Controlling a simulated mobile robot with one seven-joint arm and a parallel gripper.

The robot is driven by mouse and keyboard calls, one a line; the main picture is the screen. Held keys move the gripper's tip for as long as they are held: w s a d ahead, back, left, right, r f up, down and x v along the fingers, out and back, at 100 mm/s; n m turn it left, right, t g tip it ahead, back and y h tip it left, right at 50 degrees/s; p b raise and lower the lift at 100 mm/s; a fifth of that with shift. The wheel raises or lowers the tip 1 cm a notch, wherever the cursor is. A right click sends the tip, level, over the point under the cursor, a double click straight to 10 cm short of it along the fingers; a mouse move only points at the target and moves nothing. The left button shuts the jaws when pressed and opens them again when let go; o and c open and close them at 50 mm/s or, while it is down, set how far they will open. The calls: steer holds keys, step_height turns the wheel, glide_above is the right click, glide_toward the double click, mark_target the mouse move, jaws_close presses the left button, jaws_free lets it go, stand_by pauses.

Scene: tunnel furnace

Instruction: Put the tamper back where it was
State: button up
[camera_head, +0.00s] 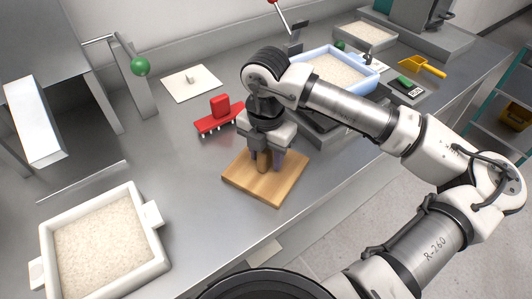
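A square wooden board (240,180) lies at the middle of the steel bench, near its front edge. A brown upright handle-like piece (263,163) stands over the board; it looks like the tamper or its handle, but I cannot tell if it is joined to the board. My gripper (266,160) points down over the board, with one finger on each side of the brown piece. I cannot tell whether the fingers touch it. The top of the brown piece is hidden by the gripper body.
A white tray of pale grains (105,241) stands at front left. A white plate with a knob (191,83) lies farther back. A blue-rimmed tray (338,69) and yellow scoop (423,66) are at back right.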

step_height(320, 180, up, 12)
steer(key=shift+r+b, duration=0.2)
steer(key=shift+b, duration=0.3)
stand_by(1.5)
